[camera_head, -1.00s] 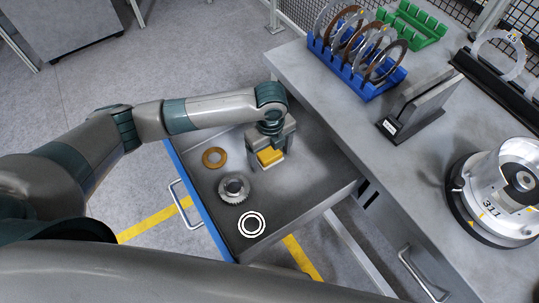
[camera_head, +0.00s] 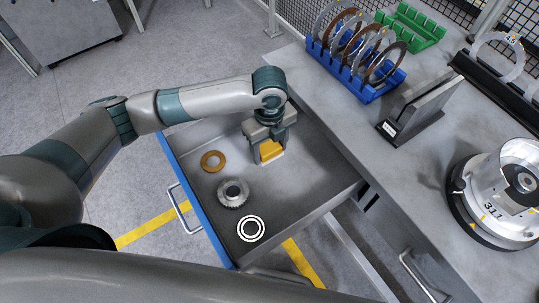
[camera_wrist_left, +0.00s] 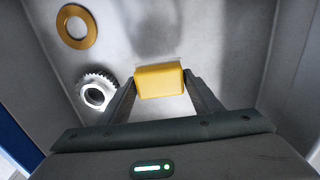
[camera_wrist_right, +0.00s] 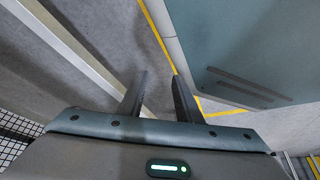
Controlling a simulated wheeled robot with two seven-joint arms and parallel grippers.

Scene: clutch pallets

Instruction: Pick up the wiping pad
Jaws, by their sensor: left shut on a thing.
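The wiping pad (camera_head: 270,151) is a small yellow block inside the open drawer. My left gripper (camera_head: 269,156) reaches down over the drawer and is shut on it. In the left wrist view the pad (camera_wrist_left: 160,80) sits between the two fingertips, which press on its left and right sides. I cannot tell whether its underside is clear of the drawer floor. My right gripper (camera_wrist_right: 159,76) shows only in the right wrist view, open and empty, away from the drawer.
On the worktop (camera_head: 330,95) stand a blue rack (camera_head: 355,75) of discs, a green rack (camera_head: 415,25), a dark stand (camera_head: 415,110) and a metal housing (camera_head: 510,185).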

